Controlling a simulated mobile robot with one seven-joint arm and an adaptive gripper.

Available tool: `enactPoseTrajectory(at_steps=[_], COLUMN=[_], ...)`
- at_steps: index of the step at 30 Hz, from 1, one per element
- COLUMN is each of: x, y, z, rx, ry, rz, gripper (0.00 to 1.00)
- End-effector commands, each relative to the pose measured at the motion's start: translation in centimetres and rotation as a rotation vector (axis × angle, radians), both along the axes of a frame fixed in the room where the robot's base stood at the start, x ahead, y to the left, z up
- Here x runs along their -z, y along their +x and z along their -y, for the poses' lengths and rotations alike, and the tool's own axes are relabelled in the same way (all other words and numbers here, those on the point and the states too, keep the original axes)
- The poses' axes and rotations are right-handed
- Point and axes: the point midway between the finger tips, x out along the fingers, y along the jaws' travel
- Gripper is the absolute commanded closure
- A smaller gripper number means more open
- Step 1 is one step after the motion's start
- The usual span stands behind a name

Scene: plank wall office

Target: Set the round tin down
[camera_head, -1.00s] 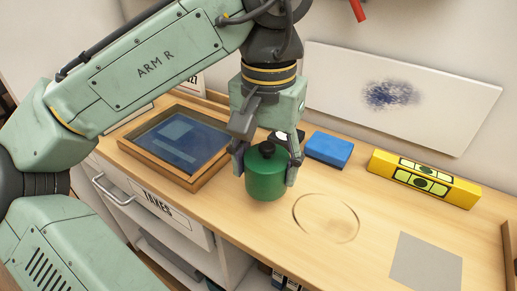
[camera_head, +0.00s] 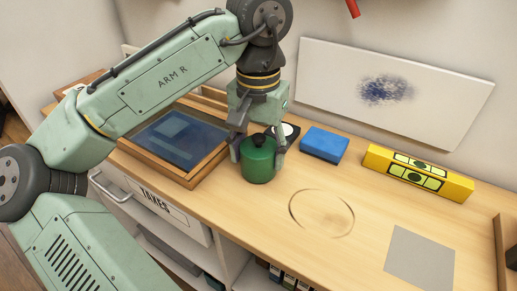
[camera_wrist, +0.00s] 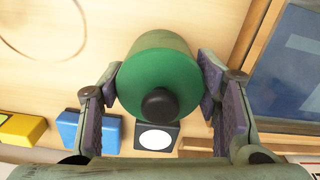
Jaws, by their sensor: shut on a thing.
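The round tin (camera_head: 258,165) is dark green with a black knob on its lid. My gripper (camera_head: 259,146) is shut on it, one finger on each side, pointing down from above. The tin is upright, at or just above the wooden desk top, beside the right edge of the framed tray. I cannot tell whether its base touches the wood. In the wrist view the tin (camera_wrist: 155,75) sits between both finger pads, lid and knob toward the camera.
A glass-covered wooden tray (camera_head: 178,138) lies left. A blue block (camera_head: 325,145) and a yellow box (camera_head: 417,173) stand behind, with a white-topped dark object by the tin. A ring mark (camera_head: 321,213) and grey square (camera_head: 420,257) lie on clear desk at right.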

Motion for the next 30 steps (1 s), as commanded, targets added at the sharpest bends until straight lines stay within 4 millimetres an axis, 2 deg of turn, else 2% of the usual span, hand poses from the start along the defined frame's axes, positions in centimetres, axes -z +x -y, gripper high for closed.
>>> enactPoseTrajectory(at_steps=[3, 4, 12, 23, 26, 30], x=[0.4, 0.4, 0.3, 0.1, -0.9, -3.6], y=[0.0, 0.0, 0.0, 0.0, 0.0, 0.0], z=[0.0, 0.0, 0.0, 0.0, 0.0, 0.0], rx=[0.000, -0.001, 0.000, -0.001, 0.000, -0.001], ry=[0.000, 0.001, 0.000, 0.001, 0.001, 0.001], rz=[0.000, 0.000, 0.000, 0.000, 0.000, 0.003], gripper=[0.83, 0.42, 0.24, 0.23, 0.23, 0.23])
